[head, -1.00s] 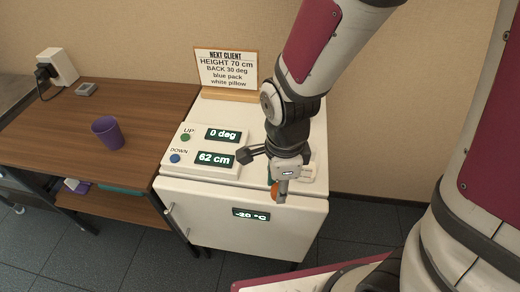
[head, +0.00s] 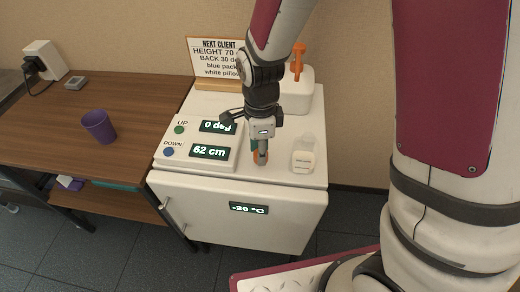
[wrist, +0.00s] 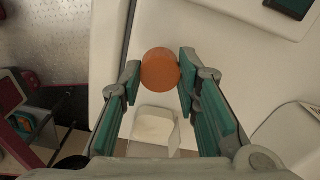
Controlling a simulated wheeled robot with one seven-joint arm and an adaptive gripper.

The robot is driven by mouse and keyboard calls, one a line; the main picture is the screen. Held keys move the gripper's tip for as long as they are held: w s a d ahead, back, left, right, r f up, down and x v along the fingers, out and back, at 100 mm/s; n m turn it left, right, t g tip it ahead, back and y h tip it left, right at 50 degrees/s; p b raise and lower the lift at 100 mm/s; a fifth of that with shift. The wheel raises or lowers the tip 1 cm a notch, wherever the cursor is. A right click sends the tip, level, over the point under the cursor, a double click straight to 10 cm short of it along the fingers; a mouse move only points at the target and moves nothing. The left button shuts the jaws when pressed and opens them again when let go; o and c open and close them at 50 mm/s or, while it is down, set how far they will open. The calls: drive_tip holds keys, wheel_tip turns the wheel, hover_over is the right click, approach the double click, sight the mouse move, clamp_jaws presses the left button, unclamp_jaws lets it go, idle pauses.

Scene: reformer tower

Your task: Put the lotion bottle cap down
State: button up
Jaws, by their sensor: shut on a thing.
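The lotion bottle cap is an orange disc (wrist: 160,69) in the wrist view, held between the two fingertips. My gripper (wrist: 161,76) is shut on it. I cannot tell whether the cap touches the top. A small pale bottle (head: 303,157) with a label stands right of my gripper and also shows in the wrist view (wrist: 153,130).
A white container (head: 298,98) with an orange pump stands at the back right of the cabinet top. The control panel (head: 192,153) lies to the left and a sign (head: 213,60) stands behind. A purple cup (head: 99,126) sits on the wooden table (head: 60,140).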

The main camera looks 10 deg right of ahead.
drive_tip(key=shift+f, duration=0.55)
drive_tip(key=shift+f, duration=0.1)
drive_tip(key=o, duration=0.8)
drive_tip(key=shift+c, duration=0.2)
wheel_tip(320, 180, up, 12)
drive_tip(key=p, duration=0.2)
drive_tip(key=s+d+r+n+t, duration=0.1)
drive_tip(key=s+d+r+n, duration=0.4)
drive_tip(key=s+n, duration=0.4)
drive_tip(key=s+d+r+n+t, duration=0.2)
drive_tip(key=s+d+r+n, duration=0.4)
drive_tip(key=s+n, duration=0.3)
drive_tip(key=shift+s+d+r+n, duration=0.25)
drive_tip(key=shift+s+r+n, duration=0.05)
drive_tip(key=shift+s+r, duration=0.55)
